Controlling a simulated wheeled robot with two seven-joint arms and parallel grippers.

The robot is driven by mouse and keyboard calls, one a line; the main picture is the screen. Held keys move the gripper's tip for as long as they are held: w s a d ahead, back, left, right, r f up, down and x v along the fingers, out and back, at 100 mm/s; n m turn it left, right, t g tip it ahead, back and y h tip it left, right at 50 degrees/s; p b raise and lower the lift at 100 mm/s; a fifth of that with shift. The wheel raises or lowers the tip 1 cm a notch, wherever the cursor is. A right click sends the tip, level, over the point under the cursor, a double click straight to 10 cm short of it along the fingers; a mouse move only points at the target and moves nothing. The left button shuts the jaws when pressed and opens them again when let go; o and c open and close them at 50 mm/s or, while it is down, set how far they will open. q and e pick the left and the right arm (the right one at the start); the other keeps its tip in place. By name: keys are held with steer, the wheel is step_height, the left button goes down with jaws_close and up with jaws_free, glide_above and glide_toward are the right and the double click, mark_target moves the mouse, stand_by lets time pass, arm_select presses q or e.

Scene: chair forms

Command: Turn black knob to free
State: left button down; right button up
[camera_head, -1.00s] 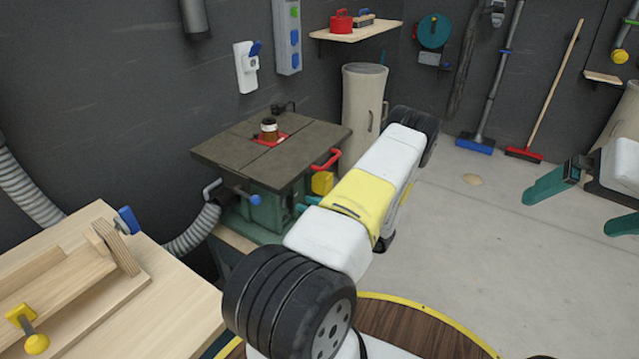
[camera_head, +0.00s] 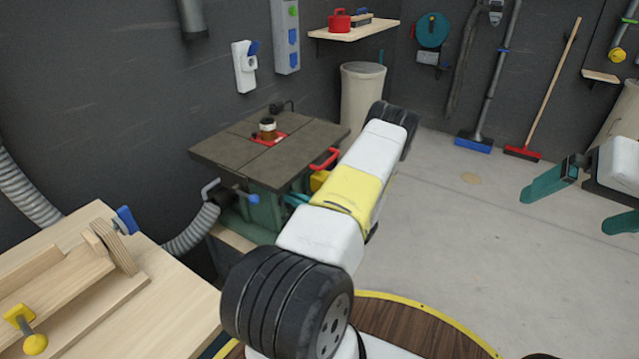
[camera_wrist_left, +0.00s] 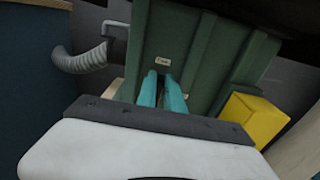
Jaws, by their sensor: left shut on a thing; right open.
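A green machine (camera_head: 265,205) with a dark flat top stands against the wall in the head view. Its green side panel (camera_wrist_left: 200,55) fills the middle of the left wrist view, with a small white label (camera_wrist_left: 162,61) on it. My left gripper (camera_wrist_left: 163,80) has its teal fingers close together, pointing at the panel just below the label. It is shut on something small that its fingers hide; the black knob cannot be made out. In the head view my left arm hides most of this gripper (camera_head: 297,199). My right gripper (camera_head: 576,212) is open and empty at the right, above the floor.
A yellow box (camera_wrist_left: 252,118) is right of my left fingers. A grey hose (camera_wrist_left: 82,60) joins the machine at the left. A wooden workbench (camera_head: 175,310) stands at the lower left. A red handle (camera_head: 325,159) sticks out under the machine top.

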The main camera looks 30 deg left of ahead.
arm_select(q)
steer(key=shift+w+m, duration=0.15)
steer(key=shift+m, duration=0.15)
steer(key=m, duration=0.2)
steer(key=w+m, duration=0.1)
steer(key=shift+d+m, duration=0.1)
steer(key=shift+m, duration=0.3)
steer(key=m, duration=0.3)
steer(key=f+m, duration=0.1)
steer(key=m, duration=0.1)
steer(key=shift+w, duration=0.4)
steer(key=shift+w+f+m, duration=0.1)
steer(key=shift+f+m, duration=0.15)
steer(key=shift+m, duration=1.15)
steer(key=shift+w+f+m, duration=0.1)
steer(key=shift+f+m, duration=0.2)
steer(key=shift+m, duration=1.1)
steer(key=shift+w+f+m, duration=0.1)
steer(key=shift+f+m, duration=0.15)
steer(key=shift+m, duration=1.15)
steer(key=c, duration=1.5)
jaws_free()
steer(key=shift+o, duration=0.2)
